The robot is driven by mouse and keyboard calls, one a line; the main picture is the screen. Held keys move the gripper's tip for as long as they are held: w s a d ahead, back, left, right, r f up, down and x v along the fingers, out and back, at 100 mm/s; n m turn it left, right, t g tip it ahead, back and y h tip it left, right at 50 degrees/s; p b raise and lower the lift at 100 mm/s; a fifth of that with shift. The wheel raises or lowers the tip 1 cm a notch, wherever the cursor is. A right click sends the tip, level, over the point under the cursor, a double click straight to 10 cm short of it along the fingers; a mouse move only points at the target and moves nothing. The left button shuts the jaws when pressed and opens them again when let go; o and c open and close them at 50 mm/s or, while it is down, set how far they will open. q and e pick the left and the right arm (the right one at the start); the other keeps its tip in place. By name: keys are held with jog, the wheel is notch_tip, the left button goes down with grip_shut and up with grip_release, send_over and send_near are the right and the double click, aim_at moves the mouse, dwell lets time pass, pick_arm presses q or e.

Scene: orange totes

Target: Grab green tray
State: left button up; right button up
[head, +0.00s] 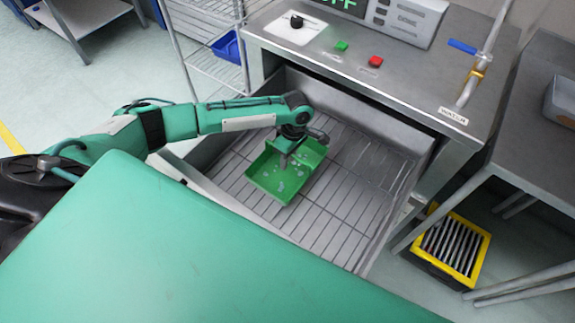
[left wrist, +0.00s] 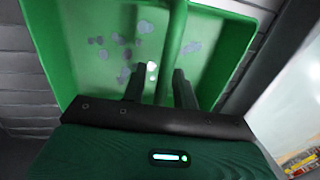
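The green tray (head: 268,182) lies in the open metal drawer, on its slatted bottom. It has raised walls, a bar-like handle and several grey flecks on its floor. It fills much of the left wrist view (left wrist: 85,50), where the handle (left wrist: 172,45) runs down the middle. My left gripper (head: 286,158) points down over the tray. In the left wrist view its two fingers (left wrist: 160,88) are spread, with the handle between them and gaps showing beside it. The arm's end hides part of the tray's far side. My right gripper is not in view.
The drawer (head: 345,215) has bare floor right of the tray and high metal walls around it. A steel bench (head: 410,95) with green and red buttons stands above its back. A yellow-rimmed crate (head: 465,245) sits at the right, and a wire shelf (head: 215,70) behind.

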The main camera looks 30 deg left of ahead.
pick_arm(q)
grip_shut()
jog(key=shift+r, duration=0.15)
